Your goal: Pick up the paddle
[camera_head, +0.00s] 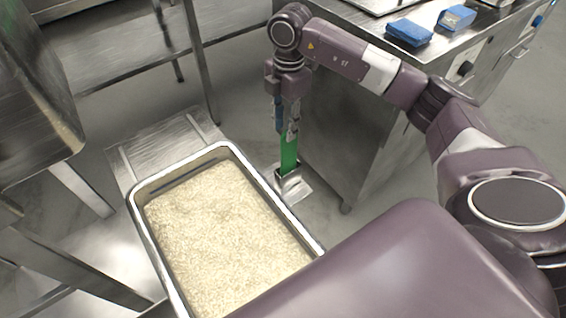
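The green paddle (289,154) stands upright, its lower end in a small metal holder (301,189) at the right side of the rice pan. My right gripper (287,122) points down from above, with its fingers at the top of the paddle. The fingertips overlap the paddle's upper end in this view, and I cannot tell whether they are closed on it or only around it. The part of the paddle inside the holder is hidden. My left gripper is not in view.
A deep metal pan (138,213) full of white rice (226,226) stands left of the holder. A steel cabinet (352,150) is close behind my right gripper, with blue packets (409,32) on top. Steel table legs stand at the left.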

